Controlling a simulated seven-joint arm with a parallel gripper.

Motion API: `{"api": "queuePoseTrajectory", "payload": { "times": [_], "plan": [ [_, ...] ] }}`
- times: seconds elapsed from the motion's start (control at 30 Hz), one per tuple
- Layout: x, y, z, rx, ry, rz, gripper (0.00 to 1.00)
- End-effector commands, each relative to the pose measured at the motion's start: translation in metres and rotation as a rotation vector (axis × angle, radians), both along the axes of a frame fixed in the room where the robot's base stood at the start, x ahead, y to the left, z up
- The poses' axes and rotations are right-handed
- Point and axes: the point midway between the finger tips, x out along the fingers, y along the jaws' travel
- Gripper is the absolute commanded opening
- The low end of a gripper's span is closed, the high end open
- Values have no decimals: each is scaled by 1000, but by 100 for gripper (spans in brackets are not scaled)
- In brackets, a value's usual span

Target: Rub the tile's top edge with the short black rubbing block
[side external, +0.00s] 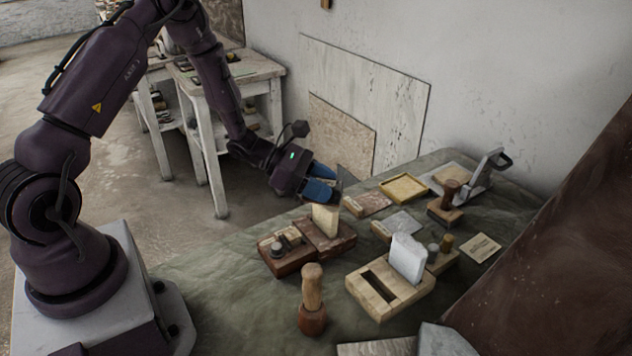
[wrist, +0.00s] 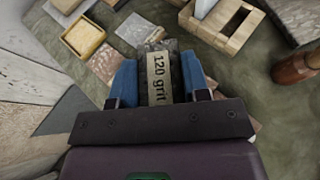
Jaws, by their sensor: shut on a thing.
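My gripper (side external: 334,182) has blue fingers and is shut on a short dark block with a pale label reading "120 grit" (wrist: 158,76). In the side view the gripper is above the table, at the far side of a dark wooden rack (side external: 340,247). The tile (side external: 408,257) is a white slab standing upright in a slotted pale wooden holder (side external: 378,306). It is to the right of and nearer than my gripper, apart from the held block. In the wrist view only part of the tile (wrist: 203,8) shows at the top, in its holder (wrist: 236,40).
A cream block (side external: 325,219) stands in the dark rack, just below my gripper. A wood-handled tool (side external: 312,290) stands in front. A yellow-filled tray (side external: 404,187), a handled block (side external: 446,213) and a metal lever tool (side external: 487,177) are behind. A card (side external: 481,247) lies right.

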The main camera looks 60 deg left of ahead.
Motion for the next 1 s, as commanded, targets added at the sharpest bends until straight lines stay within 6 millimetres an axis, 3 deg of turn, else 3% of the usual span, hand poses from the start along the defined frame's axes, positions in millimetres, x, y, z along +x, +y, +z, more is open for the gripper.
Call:
{"api": "queuePoseTrajectory", "payload": {
  "times": [0.43,1.0],
  "plan": [
    [15,-16,-2,-2,-1,-1,16],
    [-3,5,0,1,-1,3,16]
  ]
}}
